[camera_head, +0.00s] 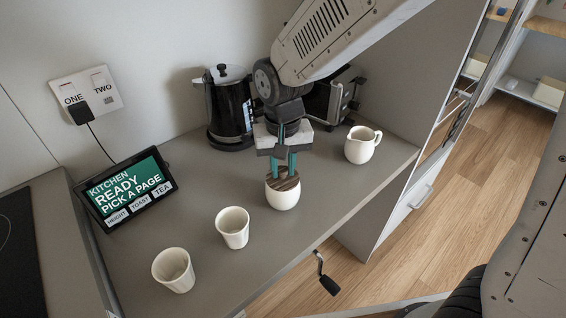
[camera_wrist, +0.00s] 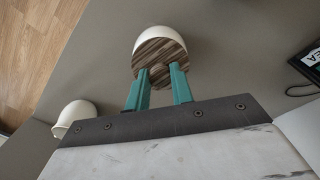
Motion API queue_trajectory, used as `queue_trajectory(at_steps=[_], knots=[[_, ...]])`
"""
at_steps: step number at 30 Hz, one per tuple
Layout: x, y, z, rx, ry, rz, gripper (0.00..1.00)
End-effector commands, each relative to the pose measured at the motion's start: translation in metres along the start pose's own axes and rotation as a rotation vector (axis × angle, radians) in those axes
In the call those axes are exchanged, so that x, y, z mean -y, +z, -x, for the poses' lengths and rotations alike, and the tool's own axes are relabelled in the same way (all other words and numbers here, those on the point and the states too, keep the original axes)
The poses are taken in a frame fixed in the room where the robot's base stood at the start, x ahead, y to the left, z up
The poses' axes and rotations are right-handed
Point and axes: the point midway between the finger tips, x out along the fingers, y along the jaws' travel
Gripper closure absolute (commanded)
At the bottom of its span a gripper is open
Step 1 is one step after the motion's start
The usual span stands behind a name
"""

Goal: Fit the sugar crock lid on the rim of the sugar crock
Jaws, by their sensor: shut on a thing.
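The white sugar crock (camera_head: 283,199) stands on the grey counter, and its white wall also shows in the wrist view (camera_wrist: 148,37). The sugar crock lid (camera_head: 284,183), round and dark striped wood, lies over the crock's mouth, and it fills the middle of the wrist view (camera_wrist: 160,52). My gripper (camera_head: 284,172) is directly above the crock, pointing down, its teal fingers shut on the lid's knob in the wrist view (camera_wrist: 159,76). A strip of white shows beyond the lid's far edge there. I cannot tell whether the lid touches the rim all round.
Two white cups (camera_head: 232,228) (camera_head: 173,269) stand left of the crock, and a white pitcher (camera_head: 362,145) stands to the right. A black kettle (camera_head: 228,108) and a toaster (camera_head: 330,98) are behind. A tablet (camera_head: 127,187) stands at left. A crank (camera_head: 325,275) sticks out at the counter's front edge.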

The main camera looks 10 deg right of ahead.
Motion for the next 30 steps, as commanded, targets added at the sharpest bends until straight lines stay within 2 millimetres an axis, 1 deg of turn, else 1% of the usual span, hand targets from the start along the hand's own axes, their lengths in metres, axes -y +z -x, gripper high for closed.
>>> queue_trajectory(at_steps=[6,10,11,12,13,20,23,26,30], knots=[[0.0,0.0,-0.005,0.001,0.001,0.0,0.97],[0.0,0.0,-0.004,0.001,0.0,0.0,0.97],[0.0,0.0,-0.004,0.001,0.0,0.0,0.72],[0.0,0.0,-0.004,0.001,0.0,0.0,0.6],[0.0,0.0,-0.004,0.001,0.0,0.0,0.52],[0.0,0.0,-0.004,0.001,0.0,0.0,0.52],[0.0,0.0,-0.001,-0.001,0.0,0.0,0.52],[0.0,0.0,0.009,-0.002,-0.001,0.0,0.52],[0.0,-0.001,0.034,-0.003,-0.002,0.0,0.52]])
